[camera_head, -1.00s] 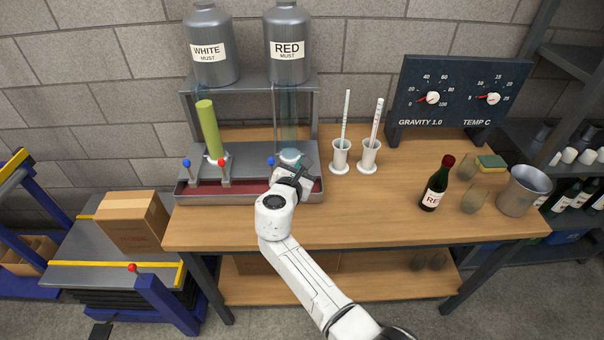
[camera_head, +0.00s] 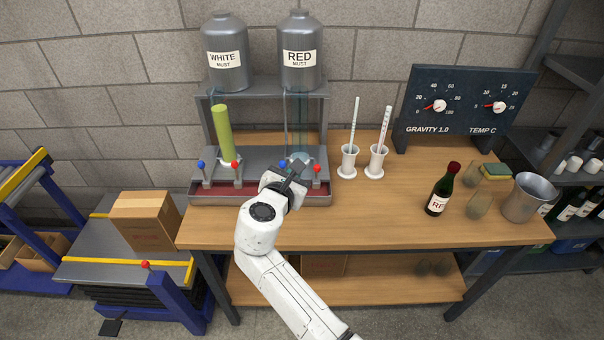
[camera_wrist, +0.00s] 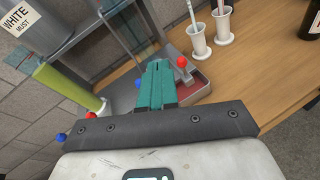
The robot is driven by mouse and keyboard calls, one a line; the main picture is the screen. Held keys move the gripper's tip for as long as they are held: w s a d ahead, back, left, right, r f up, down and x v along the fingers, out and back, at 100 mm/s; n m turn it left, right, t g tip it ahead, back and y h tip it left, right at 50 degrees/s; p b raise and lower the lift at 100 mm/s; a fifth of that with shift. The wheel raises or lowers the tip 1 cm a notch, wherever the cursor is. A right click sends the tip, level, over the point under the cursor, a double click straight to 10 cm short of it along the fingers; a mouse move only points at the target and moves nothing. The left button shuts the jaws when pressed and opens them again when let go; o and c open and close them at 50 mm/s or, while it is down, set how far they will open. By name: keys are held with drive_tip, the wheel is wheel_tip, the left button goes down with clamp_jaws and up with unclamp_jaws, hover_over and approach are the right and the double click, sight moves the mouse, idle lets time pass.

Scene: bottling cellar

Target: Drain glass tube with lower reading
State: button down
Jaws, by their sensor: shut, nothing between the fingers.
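The glass tube (camera_head: 223,132) under the WHITE tank is filled with yellow-green liquid; it also shows in the wrist view (camera_wrist: 62,86). The glass tube (camera_head: 299,125) under the RED tank looks clear and pale, with no coloured liquid I can make out. A blue-knobbed lever (camera_head: 201,165) and a red-knobbed lever (camera_head: 236,165) stand before the left tube. Before the right tube are a blue-knobbed lever (camera_head: 282,163) and a red-knobbed lever (camera_head: 317,169). My gripper (camera_head: 296,166) is shut and empty between these right levers; its fingers (camera_wrist: 160,72) hide part of the stand. Contact is unclear.
Two white cylinders (camera_head: 348,162) (camera_head: 375,164) hold upright stems right of the stand. A gauge panel (camera_head: 462,110), a red-capped bottle (camera_head: 441,190), glasses (camera_head: 479,205) and a metal bucket (camera_head: 525,198) stand further right. The table's front middle is clear.

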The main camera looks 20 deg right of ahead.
drive_tip(key=shift+s+a+r, duration=0.2)
drive_tip(key=shift+a+r, duration=0.05)
drive_tip(key=shift+r, duration=0.15)
drive_tip(key=shift+s+a+r, duration=0.2)
drive_tip(key=shift+r, duration=0.2)
